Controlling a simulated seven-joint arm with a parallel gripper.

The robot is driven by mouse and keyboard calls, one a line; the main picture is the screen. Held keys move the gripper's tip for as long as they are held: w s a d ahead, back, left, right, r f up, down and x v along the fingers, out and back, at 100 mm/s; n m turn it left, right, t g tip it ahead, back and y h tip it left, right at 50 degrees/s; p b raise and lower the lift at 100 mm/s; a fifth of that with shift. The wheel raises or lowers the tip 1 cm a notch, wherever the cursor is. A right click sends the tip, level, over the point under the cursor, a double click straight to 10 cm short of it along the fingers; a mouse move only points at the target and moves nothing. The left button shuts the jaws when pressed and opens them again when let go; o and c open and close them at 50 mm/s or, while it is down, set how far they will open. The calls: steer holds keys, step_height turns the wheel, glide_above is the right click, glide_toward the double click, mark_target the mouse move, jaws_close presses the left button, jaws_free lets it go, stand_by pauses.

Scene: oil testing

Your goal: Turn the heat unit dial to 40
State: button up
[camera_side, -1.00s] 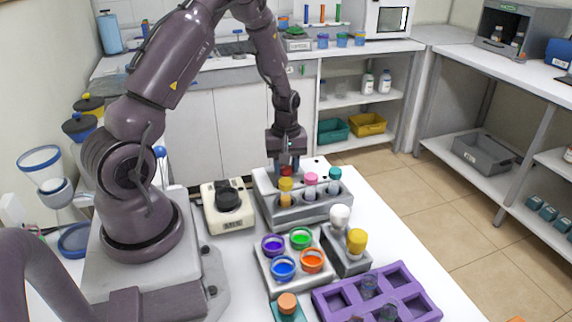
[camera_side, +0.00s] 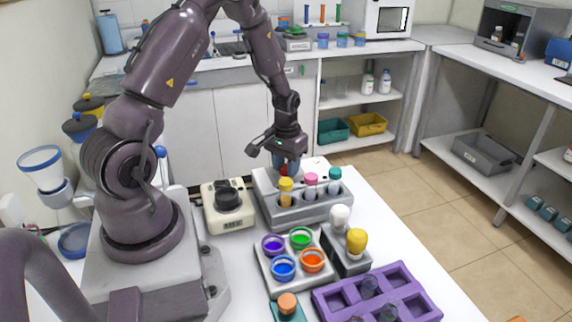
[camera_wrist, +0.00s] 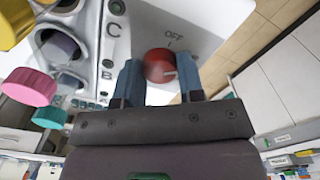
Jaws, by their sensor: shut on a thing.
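The heat unit (camera_side: 268,208) is a grey block with capped tubes in its wells, at the table's far end. Its red dial (camera_wrist: 158,64) sits between the two blue fingers of my gripper (camera_wrist: 161,68), which are shut on it. In the wrist view the dial's white mark lies towards the right finger. The "OFF" print (camera_wrist: 174,38) stands beyond the dial. The other scale marks are hidden or too small to read, so the exact setting cannot be told. In the side view my gripper (camera_side: 286,164) points down at the dial, mostly hiding it.
Yellow (camera_side: 286,184), pink (camera_side: 311,179) and teal (camera_side: 335,173) caps rise close beside my gripper. A cream device with a black knob (camera_side: 228,199) stands left of the heat unit. Colour cups and a purple rack (camera_side: 428,312) lie nearer the camera.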

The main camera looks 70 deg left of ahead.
steer(key=shift+r+m, duration=0.1)
steer(key=shift+m, duration=0.3)
steer(key=o, duration=0.9)
step_height(320, 180, up, 13)
steer(key=shift+f, duration=0.1)
